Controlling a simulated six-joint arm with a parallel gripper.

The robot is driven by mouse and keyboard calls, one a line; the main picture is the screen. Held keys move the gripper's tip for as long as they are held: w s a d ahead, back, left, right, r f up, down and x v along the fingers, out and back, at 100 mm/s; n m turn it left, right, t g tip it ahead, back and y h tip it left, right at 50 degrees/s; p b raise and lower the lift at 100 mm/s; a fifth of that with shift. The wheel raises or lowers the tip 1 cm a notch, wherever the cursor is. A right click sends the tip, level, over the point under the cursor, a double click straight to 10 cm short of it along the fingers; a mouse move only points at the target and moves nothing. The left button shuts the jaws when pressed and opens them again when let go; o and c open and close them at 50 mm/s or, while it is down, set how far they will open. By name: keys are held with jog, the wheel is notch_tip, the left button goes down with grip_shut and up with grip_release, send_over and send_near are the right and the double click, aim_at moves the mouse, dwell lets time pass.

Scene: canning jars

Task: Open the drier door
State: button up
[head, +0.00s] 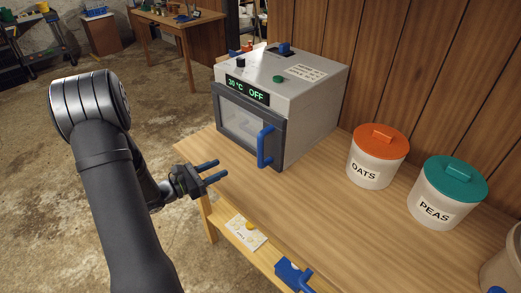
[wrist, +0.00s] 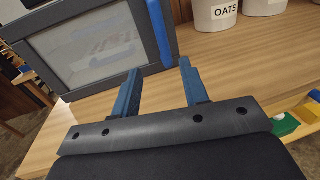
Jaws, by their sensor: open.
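The drier (head: 290,85) is a grey box on the wooden bench with a dark-framed glass door (head: 240,124) on its front. The door is shut. Its blue upright handle (head: 265,146) is at the door's right edge. The display reads 30 °C OFF. In the wrist view the door (wrist: 95,45) is at upper left and the handle (wrist: 160,30) at top centre, beyond my fingertips. My gripper (head: 214,171) is open and empty, its blue fingers apart, to the left of the handle and off the bench's front edge. The fingers also show in the wrist view (wrist: 160,70).
A white OATS jar (head: 375,165) with orange lid and a PEAS jar (head: 437,200) with teal lid stand right of the drier. A card (head: 245,232) and a blue object (head: 293,274) lie along the front ledge. The bench top before the jars is clear.

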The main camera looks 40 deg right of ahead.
aim_at(261, 150)
jog(key=s+d, duration=0.1)
jog(key=d, duration=0.4)
jog(key=s+d, duration=0.1)
jog(key=d, duration=0.5)
jog(key=s+d, duration=0.1)
jog(key=d, duration=0.5)
jog(key=shift+s, duration=0.2)
jog(key=shift+a, duration=0.1)
grip_shut()
